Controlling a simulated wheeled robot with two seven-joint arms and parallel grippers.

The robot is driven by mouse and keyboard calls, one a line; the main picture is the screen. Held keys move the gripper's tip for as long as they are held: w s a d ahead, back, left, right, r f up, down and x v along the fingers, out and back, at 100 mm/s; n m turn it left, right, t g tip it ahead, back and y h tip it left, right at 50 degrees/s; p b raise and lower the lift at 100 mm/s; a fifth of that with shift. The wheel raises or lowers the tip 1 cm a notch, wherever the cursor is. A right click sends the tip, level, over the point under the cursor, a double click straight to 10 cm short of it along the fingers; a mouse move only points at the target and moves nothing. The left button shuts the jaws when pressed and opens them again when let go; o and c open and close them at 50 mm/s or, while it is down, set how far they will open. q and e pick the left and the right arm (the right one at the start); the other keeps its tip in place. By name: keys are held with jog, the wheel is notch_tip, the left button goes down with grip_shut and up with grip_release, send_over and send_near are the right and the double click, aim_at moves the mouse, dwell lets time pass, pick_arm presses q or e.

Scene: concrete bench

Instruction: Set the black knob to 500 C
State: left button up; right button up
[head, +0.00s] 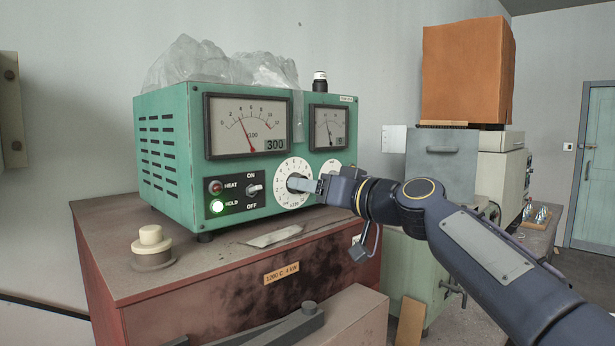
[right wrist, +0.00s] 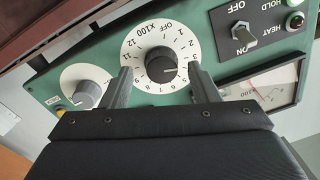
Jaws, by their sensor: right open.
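The black knob (right wrist: 161,65) sits in the middle of a white numbered dial (right wrist: 133,47) marked OFF and x100. In the head view the dial (head: 287,199) is on the front of a green box (head: 168,150), and my fingers partly cover the knob. The knob's pale mark points to the right in the right wrist view, around 3 to 4; I cannot read it exactly. The big meter's display (head: 275,144) reads 300. My right gripper (right wrist: 160,82) is open, with one finger on each side of the knob and gaps visible. It also shows in the head view (head: 304,184). My left gripper is out of view.
A grey knob (right wrist: 88,93) on a smaller dial is close beside one finger. The ON/OFF switch (head: 254,190) and lit green HOLD lamp (head: 217,207) are left of the dial. A cream knob-like piece (head: 152,240) stands on the red cabinet top (head: 110,212).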

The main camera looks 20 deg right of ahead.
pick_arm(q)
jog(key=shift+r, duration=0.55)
pick_arm(e)
jog(key=shift+x, duration=0.8)
jog(key=shift+s, duration=0.1)
jog(key=c, duration=1)
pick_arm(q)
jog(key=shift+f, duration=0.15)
pick_arm(e)
jog(key=shift+a+m, duration=0.1)
jog(key=shift+m, duration=0.9)
jog(key=m, duration=0.2)
jog(key=shift+m+b, duration=0.3)
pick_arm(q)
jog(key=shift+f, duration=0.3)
pick_arm(e)
jog(key=m, duration=0.5)
jog(key=shift+t, duration=0.3)
jog(key=shift+m, duration=0.3)
